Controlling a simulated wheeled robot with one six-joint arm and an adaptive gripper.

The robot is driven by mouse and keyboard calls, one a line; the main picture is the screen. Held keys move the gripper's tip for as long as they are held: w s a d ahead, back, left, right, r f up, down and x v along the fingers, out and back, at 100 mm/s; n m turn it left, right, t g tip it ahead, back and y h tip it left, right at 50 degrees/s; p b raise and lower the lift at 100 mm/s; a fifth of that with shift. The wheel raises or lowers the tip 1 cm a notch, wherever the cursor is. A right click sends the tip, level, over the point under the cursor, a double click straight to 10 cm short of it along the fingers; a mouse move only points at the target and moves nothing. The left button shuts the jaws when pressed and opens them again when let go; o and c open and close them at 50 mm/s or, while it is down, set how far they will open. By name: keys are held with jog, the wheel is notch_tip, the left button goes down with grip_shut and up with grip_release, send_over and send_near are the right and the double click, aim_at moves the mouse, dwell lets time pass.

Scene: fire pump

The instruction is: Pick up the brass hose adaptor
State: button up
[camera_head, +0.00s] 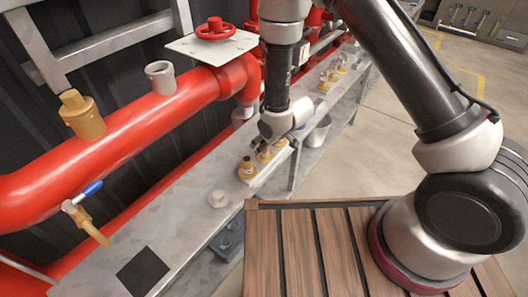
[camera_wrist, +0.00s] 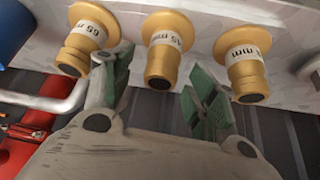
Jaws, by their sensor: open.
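Three brass hose adaptors with white size labels stand in a row on the grey bench. In the wrist view the left one (camera_wrist: 82,40) reads 65 mm, the middle one (camera_wrist: 163,45) seems to read 45 mm, and the right one's (camera_wrist: 244,60) number is unclear. My gripper (camera_wrist: 160,85) is open, its green-padded fingers on either side of the middle adaptor; I cannot tell whether they touch it. In the head view the nearest adaptor (camera_head: 247,170) shows clearly, while my gripper (camera_head: 264,143) partly hides the others.
The narrow grey bench (camera_head: 185,222) runs beside a thick red pipe (camera_head: 135,132). A pale cap (camera_head: 219,199) and a black square (camera_head: 142,271) lie nearer on it. More brass fittings (camera_head: 325,82) stand farther along. A grey bucket (camera_head: 319,132) sits beside the bench.

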jog(key=shift+w+a+f, duration=0.1)
jog(key=shift+f, duration=0.2)
grip_shut()
